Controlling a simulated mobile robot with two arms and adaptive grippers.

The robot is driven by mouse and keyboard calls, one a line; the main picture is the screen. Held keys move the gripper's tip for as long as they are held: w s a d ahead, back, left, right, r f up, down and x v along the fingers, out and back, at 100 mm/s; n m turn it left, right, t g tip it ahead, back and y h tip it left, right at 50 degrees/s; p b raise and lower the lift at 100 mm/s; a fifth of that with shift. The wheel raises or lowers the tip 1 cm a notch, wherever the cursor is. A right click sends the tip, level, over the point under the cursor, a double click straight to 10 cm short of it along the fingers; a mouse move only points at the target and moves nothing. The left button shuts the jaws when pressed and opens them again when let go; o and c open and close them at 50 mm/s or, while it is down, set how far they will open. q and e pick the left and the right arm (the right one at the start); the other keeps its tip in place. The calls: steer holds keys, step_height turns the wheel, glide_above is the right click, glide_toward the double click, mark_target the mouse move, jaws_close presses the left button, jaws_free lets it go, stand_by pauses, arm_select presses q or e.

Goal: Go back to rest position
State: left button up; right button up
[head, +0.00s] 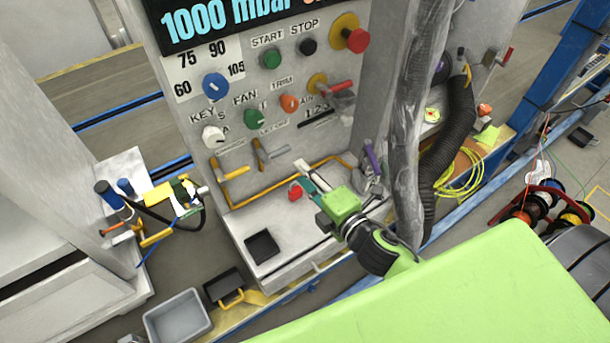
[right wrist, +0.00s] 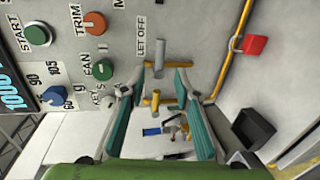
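My right gripper (head: 304,178) is in front of the control panel's lower part, above the station's grey ledge, with its arm coming in from the lower right. In the right wrist view the gripper (right wrist: 161,68) has its two teal fingers spread apart. Nothing is held between them; panel levers show in the gap behind, including a yellow-handled lever (right wrist: 154,103). In the head view that lever (head: 234,173) is left of the gripper. I cannot tell the exact distance from fingers to panel. My left gripper is in neither view.
The control panel has knobs and buttons, including a blue knob (head: 215,86) and a red button (head: 357,40). A red padlock (right wrist: 254,45) hangs on a yellow rail close to the gripper. A black tray (head: 262,246) is on the ledge. A grey bin (head: 178,318) stands lower left.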

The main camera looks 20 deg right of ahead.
stand_by(0.4)
steer(key=s+d+f+m+g+h, duration=0.5)
steer(key=s+d+m, duration=0.1)
steer(key=m, duration=0.5)
steer(key=s+a+f+m+g+y, duration=0.15)
steer(key=s+m+g, duration=0.25)
steer(key=s, duration=0.4)
steer(key=s+a+f+m+g+y, duration=0.1)
steer(key=s+a+f+m+g, duration=0.25)
steer(key=s, duration=0.45)
step_height(320, 180, down, 26)
steer(key=s+b, duration=0.2)
steer(key=s+d+f+g+b, duration=0.1)
steer(key=s+d+f, duration=0.1)
steer(key=s+f, duration=0.6)
steer(key=s+d+f+g+b, duration=0.1)
steer(key=s+d+f, duration=0.1)
steer(key=s+f, duration=0.7)
step_height(320, 180, down, 2)
steer(key=shift+f, duration=0.1)
